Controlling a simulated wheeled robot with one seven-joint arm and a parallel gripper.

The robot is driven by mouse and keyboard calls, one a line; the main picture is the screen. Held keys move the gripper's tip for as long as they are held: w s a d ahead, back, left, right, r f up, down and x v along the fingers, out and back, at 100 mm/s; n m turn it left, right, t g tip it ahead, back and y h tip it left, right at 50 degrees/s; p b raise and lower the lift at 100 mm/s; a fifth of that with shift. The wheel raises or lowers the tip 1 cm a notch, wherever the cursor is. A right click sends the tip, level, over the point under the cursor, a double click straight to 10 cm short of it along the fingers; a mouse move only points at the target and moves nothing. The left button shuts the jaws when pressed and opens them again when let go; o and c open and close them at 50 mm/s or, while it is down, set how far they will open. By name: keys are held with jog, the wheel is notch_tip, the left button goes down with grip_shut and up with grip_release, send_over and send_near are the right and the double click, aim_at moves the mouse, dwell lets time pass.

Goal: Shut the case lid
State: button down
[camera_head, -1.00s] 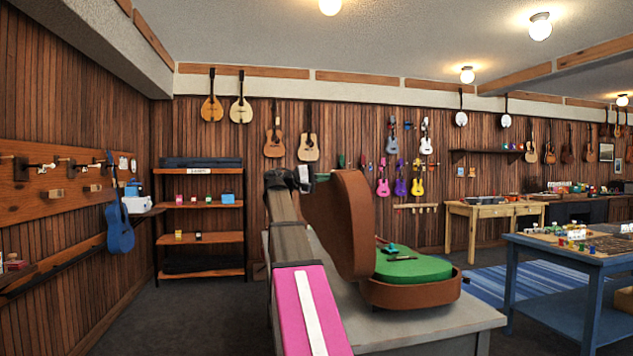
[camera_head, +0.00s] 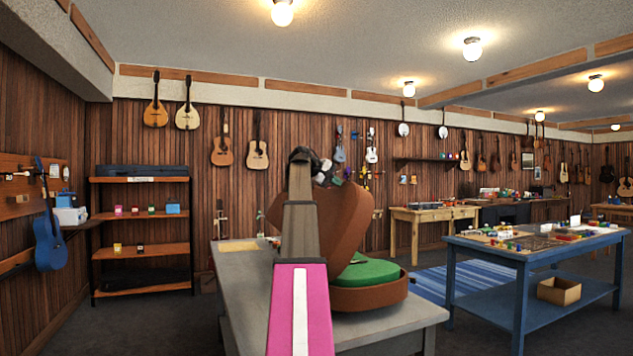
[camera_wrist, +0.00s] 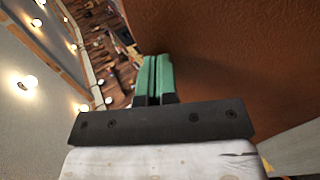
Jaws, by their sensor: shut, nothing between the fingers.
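A brown instrument case (camera_head: 372,297) with a green inside (camera_head: 368,272) sits on a grey-topped table. Its lid (camera_head: 347,222) stands open at the left of the base, leaning right and hiding part of the green inside. My gripper (camera_head: 327,170) is up by the lid's upper left side; its fingertips are hard to make out in the head view. In the wrist view, the green fingers (camera_wrist: 153,76) are shut and empty. A broad brown surface of the lid (camera_wrist: 225,50) is close beside them on the right. I cannot tell whether they touch it.
The grey table (camera_head: 250,290) stretches left and behind the case. A blue table (camera_head: 530,255) with small items stands to the right, with a cardboard box (camera_head: 559,291) on its lower shelf. Floor shows between the tables.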

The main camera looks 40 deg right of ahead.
jog(key=d+f+y, duration=0.1)
jog(key=d, duration=0.2)
jog(key=s+d+f+y, duration=0.1)
jog(key=d, duration=0.2)
jog(key=s+d+f, duration=0.1)
jog(key=d, duration=0.2)
jog(key=shift+s+f+t+y, duration=0.1)
jog(key=shift+f+t+y, duration=0.2)
jog(key=shift+t+y, duration=0.1)
jog(key=s+d+f+y, duration=0.2)
jog(key=d+f, duration=0.6)
jog(key=f, duration=0.3)
jog(key=s+d+f+t+y, duration=0.1)
jog(key=s+d+f+y, duration=0.1)
jog(key=d+f, duration=0.6)
jog(key=shift+s+f+y, duration=0.3)
jog(key=shift+f, duration=1.9)
jog(key=shift+d, duration=0.1)
notch_tip(320, 180, up, 15)
jog(key=shift+w+r, duration=0.15)
